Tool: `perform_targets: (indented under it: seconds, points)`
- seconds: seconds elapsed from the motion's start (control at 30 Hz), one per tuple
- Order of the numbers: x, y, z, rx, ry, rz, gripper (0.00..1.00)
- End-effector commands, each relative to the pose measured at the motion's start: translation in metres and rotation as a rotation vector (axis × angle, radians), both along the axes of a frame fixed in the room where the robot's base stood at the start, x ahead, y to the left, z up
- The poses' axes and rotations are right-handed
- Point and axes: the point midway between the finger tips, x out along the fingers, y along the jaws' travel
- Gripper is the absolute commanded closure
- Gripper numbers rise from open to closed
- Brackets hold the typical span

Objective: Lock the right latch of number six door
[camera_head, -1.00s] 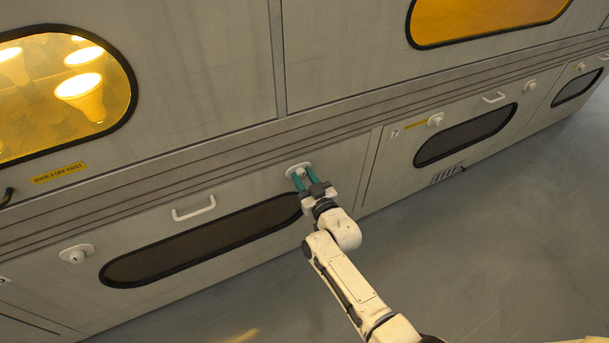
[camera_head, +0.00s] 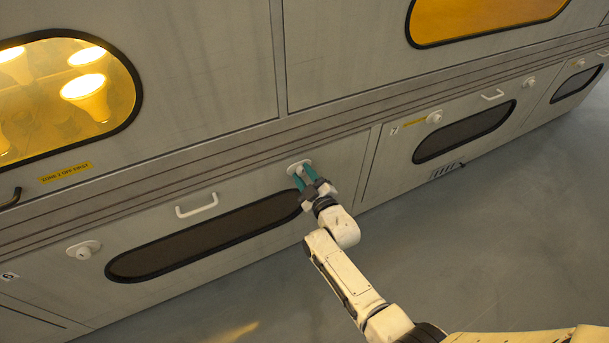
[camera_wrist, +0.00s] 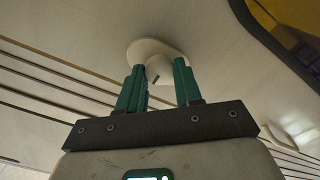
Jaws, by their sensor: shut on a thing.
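The number six door (camera_head: 240,192) is a grey lower panel with a white handle (camera_head: 197,206) and a long dark oval window (camera_head: 200,240). My gripper (camera_head: 304,175) has teal fingers shut on the right latch's knob. In the wrist view the fingers (camera_wrist: 160,85) stand on either side of it, partly hiding it.
The number seven door (camera_head: 400,160) with its own white latches (camera_head: 434,117) is to the right. Above are lit amber windows (camera_head: 85,90) and a "ZONE 2 OFF FIRST" label (camera_head: 66,172). Grey floor (camera_head: 480,230) is clear at the lower right.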

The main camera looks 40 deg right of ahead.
Motion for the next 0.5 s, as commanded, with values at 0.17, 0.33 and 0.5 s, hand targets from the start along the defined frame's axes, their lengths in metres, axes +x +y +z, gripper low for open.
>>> perform_targets:
  seconds: [0.17, 0.33, 0.5]
  points:
    - [-0.0024, -0.0006, -0.0014, -0.012, 0.005, -0.001, 1.0]
    - [-0.0023, -0.0005, -0.0015, -0.011, 0.005, -0.001, 1.0]
    - [-0.0022, -0.0003, -0.0017, -0.01, 0.006, -0.001, 0.59]
